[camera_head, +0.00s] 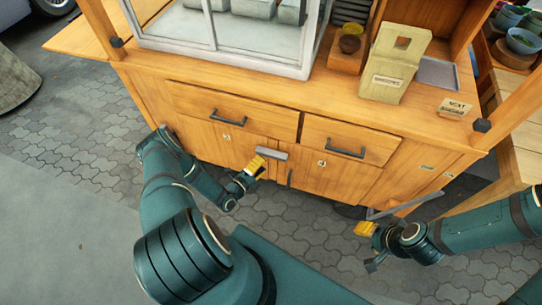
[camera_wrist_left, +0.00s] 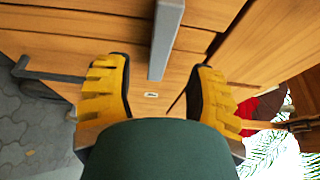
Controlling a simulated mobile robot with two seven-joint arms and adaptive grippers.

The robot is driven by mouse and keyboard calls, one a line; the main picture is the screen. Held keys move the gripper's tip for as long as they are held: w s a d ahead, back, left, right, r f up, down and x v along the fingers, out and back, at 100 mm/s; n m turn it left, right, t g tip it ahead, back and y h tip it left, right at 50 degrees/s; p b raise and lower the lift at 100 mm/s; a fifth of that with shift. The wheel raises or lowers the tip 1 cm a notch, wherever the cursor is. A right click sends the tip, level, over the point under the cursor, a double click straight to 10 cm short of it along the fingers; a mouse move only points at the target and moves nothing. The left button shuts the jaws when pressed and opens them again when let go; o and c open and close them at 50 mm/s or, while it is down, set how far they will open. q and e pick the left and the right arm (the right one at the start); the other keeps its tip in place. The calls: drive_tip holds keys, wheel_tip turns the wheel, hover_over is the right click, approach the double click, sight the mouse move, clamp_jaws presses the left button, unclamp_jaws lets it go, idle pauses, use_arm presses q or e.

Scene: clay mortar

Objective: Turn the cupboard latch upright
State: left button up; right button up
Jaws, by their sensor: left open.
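The cupboard latch (camera_head: 272,152) is a grey bar lying nearly level across the top of the seam between the two cupboard doors, under the drawers. My left gripper (camera_head: 254,164) is just in front of its left end. In the left wrist view, the latch (camera_wrist_left: 165,42) reaches down the picture towards the space between the open yellow fingers (camera_wrist_left: 157,92), with a gap on both sides. I cannot tell if they touch it. My right gripper (camera_head: 368,245) hangs low at the right, away from the latch; its finger opening is unclear.
The wooden cupboard (camera_head: 225,143) has two drawers with dark handles (camera_head: 228,118) (camera_head: 346,152) above the doors. A glass case (camera_head: 235,45) and a cream box (camera_head: 394,62) stand on top. Paving (camera_head: 75,120) lies open at left.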

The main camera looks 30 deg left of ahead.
sight(269, 156)
use_arm(q)
drive_tip(key=w, duration=0.4)
drive_tip(key=w+d+b, duration=0.1)
drive_tip(key=w, duration=0.1)
clamp_jaws()
